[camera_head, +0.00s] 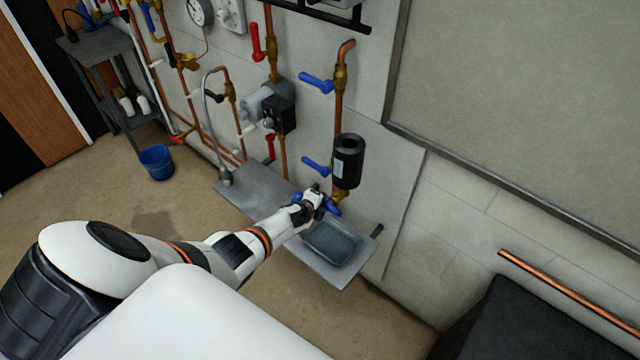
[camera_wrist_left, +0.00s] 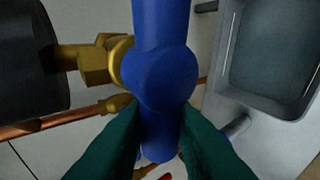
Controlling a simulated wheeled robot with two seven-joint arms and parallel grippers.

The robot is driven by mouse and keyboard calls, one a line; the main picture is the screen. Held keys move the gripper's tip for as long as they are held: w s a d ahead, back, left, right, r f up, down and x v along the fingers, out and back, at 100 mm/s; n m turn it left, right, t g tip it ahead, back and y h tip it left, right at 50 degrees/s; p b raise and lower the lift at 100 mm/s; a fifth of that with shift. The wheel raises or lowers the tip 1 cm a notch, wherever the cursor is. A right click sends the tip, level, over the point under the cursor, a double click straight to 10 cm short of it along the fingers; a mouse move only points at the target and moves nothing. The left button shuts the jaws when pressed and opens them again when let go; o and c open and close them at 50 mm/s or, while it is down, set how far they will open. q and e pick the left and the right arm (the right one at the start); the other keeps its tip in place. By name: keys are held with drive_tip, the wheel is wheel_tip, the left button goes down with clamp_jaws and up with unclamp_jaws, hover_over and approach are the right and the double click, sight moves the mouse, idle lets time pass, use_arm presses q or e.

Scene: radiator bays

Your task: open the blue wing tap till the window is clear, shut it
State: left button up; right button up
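The blue wing tap (camera_head: 334,210) sits on the brass fitting below a black cylinder (camera_head: 349,150), just above a grey tray (camera_head: 331,245). In the left wrist view the tap (camera_wrist_left: 160,75) fills the middle, one wing up and one wing down, on a brass stem. My left gripper (camera_head: 316,199) is at the tap. Its green fingers (camera_wrist_left: 161,112) lie on both sides of the lower wing and look to be against it. A small pale patch, perhaps the window, shows on the cylinder's left side; its clearness cannot be told. My right gripper is out of view.
The tray stands on a grey wall shelf (camera_head: 250,190). Another blue lever (camera_head: 316,164) sits beside the cylinder and one higher up (camera_head: 316,83). Copper pipes, a pump (camera_head: 279,113) and red levers are to the left. A blue bucket (camera_head: 157,162) stands on the floor.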

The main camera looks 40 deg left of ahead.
use_arm(q)
drive_tip(key=o, duration=0.4)
drive_tip(key=shift+f, duration=0.1)
drive_tip(key=shift+s+a+r, duration=0.25)
drive_tip(key=shift+s+r, duration=0.2)
drive_tip(key=shift+r, duration=0.05)
drive_tip(key=v, duration=1)
drive_tip(key=shift+s+d+p, duration=0.35)
drive_tip(key=shift+s+p, duration=0.05)
